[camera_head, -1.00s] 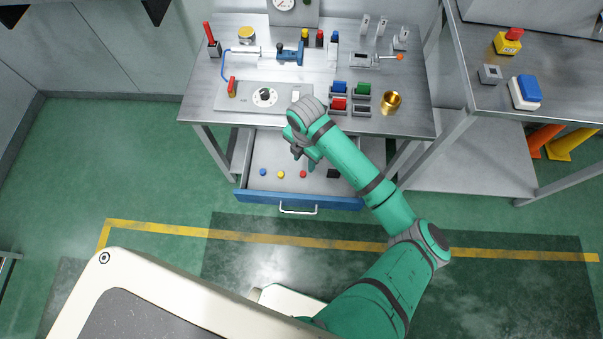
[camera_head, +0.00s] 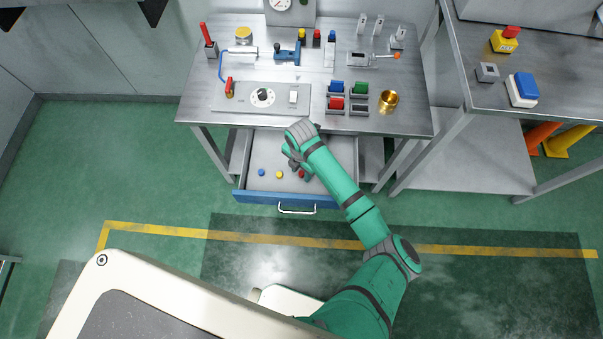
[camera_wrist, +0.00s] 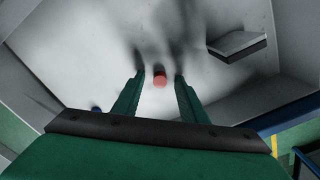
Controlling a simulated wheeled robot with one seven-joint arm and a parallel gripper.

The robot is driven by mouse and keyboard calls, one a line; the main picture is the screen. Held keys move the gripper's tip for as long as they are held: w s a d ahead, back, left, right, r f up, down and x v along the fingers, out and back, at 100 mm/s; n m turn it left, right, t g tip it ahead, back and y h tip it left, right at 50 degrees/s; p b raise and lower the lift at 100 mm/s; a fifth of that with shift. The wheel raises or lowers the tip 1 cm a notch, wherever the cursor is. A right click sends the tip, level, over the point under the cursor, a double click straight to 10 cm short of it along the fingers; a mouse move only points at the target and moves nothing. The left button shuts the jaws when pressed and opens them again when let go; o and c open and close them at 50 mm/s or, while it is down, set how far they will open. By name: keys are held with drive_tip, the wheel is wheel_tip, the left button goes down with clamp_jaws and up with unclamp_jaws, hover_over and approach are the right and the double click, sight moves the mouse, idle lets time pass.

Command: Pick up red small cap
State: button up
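The red small cap (camera_wrist: 160,78) lies on the drawer floor. In the wrist view it sits between the two fingers of my gripper (camera_wrist: 160,80), near their tips, with a gap on each side. In the head view the red cap (camera_head: 301,174) is partly hidden by my gripper (camera_head: 300,170), which is down in the open drawer. The fingers are apart and hold nothing. How far the tips are above the drawer floor is hard to tell.
The open drawer has a blue front (camera_head: 270,200) and close side walls. Inside are a blue cap (camera_head: 261,172) and a yellow cap (camera_head: 279,174) left of my gripper. The steel worktop (camera_head: 205,110) stands above, behind the drawer.

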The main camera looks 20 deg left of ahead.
clamp_jaws()
drive_tip(key=shift+r, duration=0.15)
idle(0.4)
